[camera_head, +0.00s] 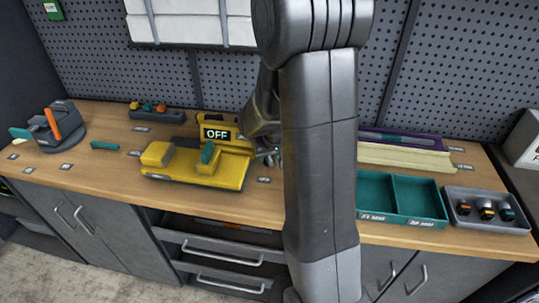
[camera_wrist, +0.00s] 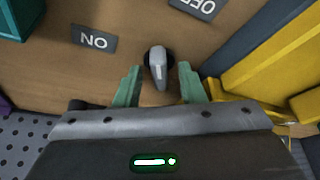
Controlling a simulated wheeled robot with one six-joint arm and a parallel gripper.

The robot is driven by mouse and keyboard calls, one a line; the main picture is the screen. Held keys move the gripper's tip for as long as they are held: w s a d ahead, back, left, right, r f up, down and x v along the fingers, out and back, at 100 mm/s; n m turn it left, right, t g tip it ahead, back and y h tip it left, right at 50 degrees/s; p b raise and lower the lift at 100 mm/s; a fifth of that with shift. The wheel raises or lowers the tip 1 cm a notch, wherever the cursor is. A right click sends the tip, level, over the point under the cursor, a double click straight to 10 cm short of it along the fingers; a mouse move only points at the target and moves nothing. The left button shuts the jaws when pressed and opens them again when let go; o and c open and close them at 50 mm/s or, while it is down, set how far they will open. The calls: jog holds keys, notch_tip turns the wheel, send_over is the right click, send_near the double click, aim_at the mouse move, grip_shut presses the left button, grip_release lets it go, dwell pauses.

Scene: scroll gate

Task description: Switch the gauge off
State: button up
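The yellow gauge (camera_head: 215,172) sits on the workbench, and its upright display (camera_head: 217,134) reads OFF. In the wrist view a small grey switch knob (camera_wrist: 158,62) with a pale stripe stands on the wood, between an ON label (camera_wrist: 93,39) and an OFF label (camera_wrist: 197,8). My gripper (camera_wrist: 160,72) is open, with one green fingertip on each side of the knob. Small gaps show between the fingertips and the knob. In the head view my arm hides most of this spot; part of my gripper (camera_head: 268,150) shows right of the gauge.
The yellow body (camera_wrist: 265,65) lies close to the right fingertip in the wrist view. A teal divided tray (camera_head: 405,219) and a grey tray with several knobs (camera_head: 487,210) are at right. A dark holder with an orange piece (camera_head: 58,124) is at left.

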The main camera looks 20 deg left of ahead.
jog(key=shift+c, duration=0.3)
grip_shut()
jog(key=shift+f+m+b, duration=0.1)
jog(key=shift+m+b, duration=0.2)
jog(key=shift+b, duration=0.05)
jog(key=m+b, duration=0.1)
jog(key=b, duration=0.1)
jog(key=m+h+b, duration=0.1)
jog(key=b, duration=0.1)
jog(key=shift+a+f+t, duration=0.1)
jog(key=shift+f+t, duration=0.15)
jog(key=shift+t, duration=0.05)
jog(key=shift+r+m+b, duration=0.1)
jog(key=shift+m+b, duration=0.6)
jog(key=shift+b, duration=0.2)
jog(key=shift+r+m+h, duration=0.2)
jog(key=shift+m+h, duration=0.1)
jog(key=shift+m, duration=0.1)
jog(key=shift+o, duration=0.3)
grip_release()
